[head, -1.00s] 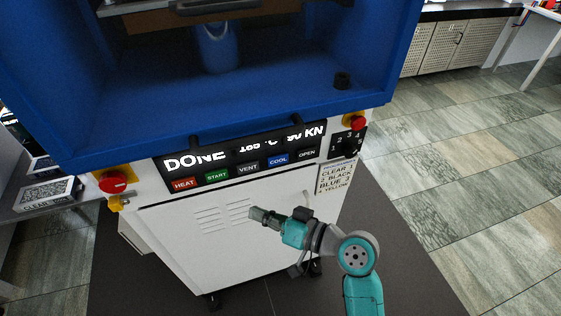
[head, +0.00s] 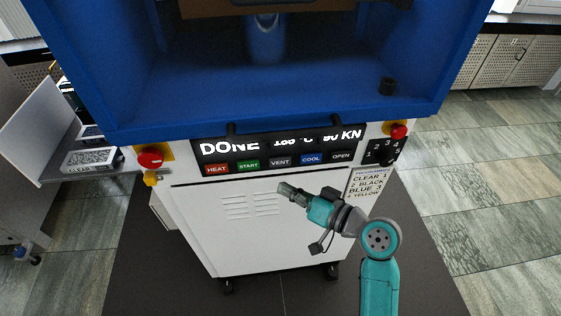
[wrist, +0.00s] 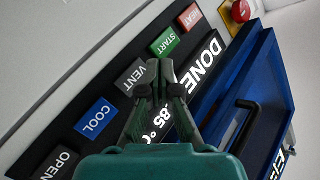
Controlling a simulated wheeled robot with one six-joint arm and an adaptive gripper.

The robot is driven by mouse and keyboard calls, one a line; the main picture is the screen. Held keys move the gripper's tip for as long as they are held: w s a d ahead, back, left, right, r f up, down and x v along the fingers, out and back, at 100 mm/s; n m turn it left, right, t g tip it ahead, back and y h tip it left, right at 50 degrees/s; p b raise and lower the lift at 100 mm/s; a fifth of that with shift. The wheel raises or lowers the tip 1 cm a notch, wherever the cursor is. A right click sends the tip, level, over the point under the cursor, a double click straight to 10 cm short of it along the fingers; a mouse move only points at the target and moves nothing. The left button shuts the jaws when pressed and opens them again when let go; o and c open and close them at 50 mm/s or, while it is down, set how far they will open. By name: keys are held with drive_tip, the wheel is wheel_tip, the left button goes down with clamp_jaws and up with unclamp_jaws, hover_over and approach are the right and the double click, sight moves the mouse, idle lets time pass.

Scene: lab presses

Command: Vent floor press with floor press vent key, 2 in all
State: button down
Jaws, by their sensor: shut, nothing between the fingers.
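The floor press (head: 240,235) has a blue upper body and a white lower cabinet. Its black panel reads DONE, 185 °C and 90 KN. The grey vent key (head: 280,161) sits mid-row between the green START and blue COOL keys. It also shows in the wrist view (wrist: 131,77), just left of my fingertips. My gripper (head: 284,189) is shut and empty. In the head view its tips lie just below the vent key; in the wrist view (wrist: 160,78) they overlap the panel between VENT and the display. I cannot tell whether they touch it.
A red stop button (head: 150,158) is at the panel's left and another (head: 398,131) at its right, above a numbered dial. A program label (head: 369,186) is at lower right. A side table (head: 92,170) stands left.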

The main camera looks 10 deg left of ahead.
sight(272, 165)
drive_tip(key=shift+w+a, duration=0.25)
drive_tip(key=shift+w, duration=0.5)
drive_tip(key=shift+w+a, duration=0.2)
drive_tip(key=shift+w, duration=0.6)
drive_tip(key=shift+w+a, duration=0.25)
drive_tip(key=shift+w, duration=0.5)
drive_tip(key=shift+w, duration=0.15)
drive_tip(key=shift+w+a, duration=0.1)
drive_tip(key=shift+w, duration=0.15)
drive_tip(key=shift+w+a, duration=0.1)
drive_tip(key=shift+w, duration=0.3)
idle(0.3)
drive_tip(key=shift+s, duration=0.15)
drive_tip(key=shift+s+d, duration=0.2)
drive_tip(key=shift+s, duration=0.45)
drive_tip(key=shift+s, duration=0.1)
drive_tip(key=shift+s+d, duration=0.25)
drive_tip(key=shift+s, duration=0.5)
drive_tip(key=shift+s+d, duration=0.2)
drive_tip(key=shift+s, duration=0.6)
drive_tip(key=shift+s+d, duration=0.25)
drive_tip(key=shift+s, duration=0.5)
drive_tip(key=shift+f, duration=0.1)
